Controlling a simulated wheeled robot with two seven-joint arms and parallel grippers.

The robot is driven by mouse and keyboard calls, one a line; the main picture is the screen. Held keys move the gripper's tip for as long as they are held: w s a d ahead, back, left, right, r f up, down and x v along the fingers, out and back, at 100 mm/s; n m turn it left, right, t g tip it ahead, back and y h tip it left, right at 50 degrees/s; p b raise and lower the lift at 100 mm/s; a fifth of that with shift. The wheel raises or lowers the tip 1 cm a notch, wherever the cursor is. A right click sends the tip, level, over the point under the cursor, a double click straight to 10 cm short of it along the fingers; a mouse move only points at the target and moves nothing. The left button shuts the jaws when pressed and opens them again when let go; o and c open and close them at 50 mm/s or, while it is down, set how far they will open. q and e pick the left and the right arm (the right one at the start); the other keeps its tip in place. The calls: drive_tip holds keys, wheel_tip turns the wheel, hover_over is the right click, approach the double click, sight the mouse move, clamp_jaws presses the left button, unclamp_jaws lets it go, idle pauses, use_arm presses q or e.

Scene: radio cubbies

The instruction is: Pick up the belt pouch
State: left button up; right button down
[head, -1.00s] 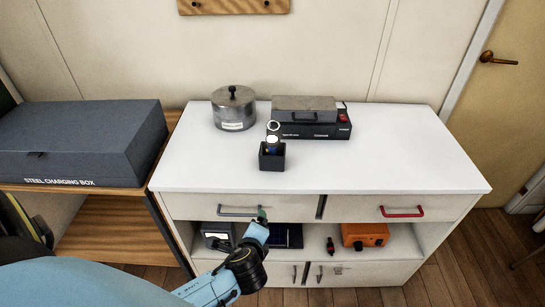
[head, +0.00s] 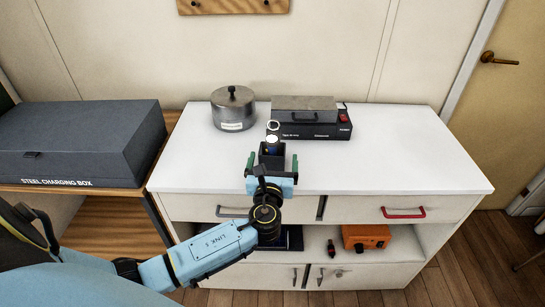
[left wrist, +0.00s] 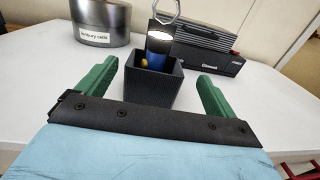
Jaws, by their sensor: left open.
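The likely belt pouch (head: 271,159) is a small black open-topped holder standing upright on the white cabinet top. It holds a dark, torch-like item (head: 272,139) with a ring at its upper end; blue and yellow bits show inside. In the left wrist view the pouch (left wrist: 152,88) stands between the two green fingers, slightly beyond the palm. My left gripper (head: 273,166) is open, with a finger on each side of the pouch and a gap to each. It also shows in the left wrist view (left wrist: 160,80). My right gripper is out of view.
A lidded metal pot (head: 233,110) stands behind to the left. A black device with a grey metal lid (head: 305,115) is close behind the pouch. The cabinet top (head: 400,160) is clear on the right. A steel charging box (head: 80,145) stands left; an orange unit (head: 366,237) sits below.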

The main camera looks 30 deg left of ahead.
sight(273, 139)
use_arm(q)
drive_tip(key=shift+x, duration=1.1)
drive_tip(key=shift+a+b+x, duration=0.25)
drive_tip(key=shift+b+x, duration=0.55)
drive_tip(key=shift+x, duration=1.55)
drive_tip(key=shift+s+f, duration=0.1)
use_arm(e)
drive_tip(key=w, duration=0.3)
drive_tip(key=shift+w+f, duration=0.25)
use_arm(q)
drive_tip(key=shift+c, duration=0.3)
drive_tip(key=c, duration=1)
drive_tip(key=shift+c, duration=0.2)
drive_tip(key=shift+r, duration=0.25)
drive_tip(key=shift+r+p, duration=0.6)
drive_tip(key=shift+r, duration=0.35)
wheel_tip(273, 139, up, 8)
drive_tip(key=p, duration=0.3)
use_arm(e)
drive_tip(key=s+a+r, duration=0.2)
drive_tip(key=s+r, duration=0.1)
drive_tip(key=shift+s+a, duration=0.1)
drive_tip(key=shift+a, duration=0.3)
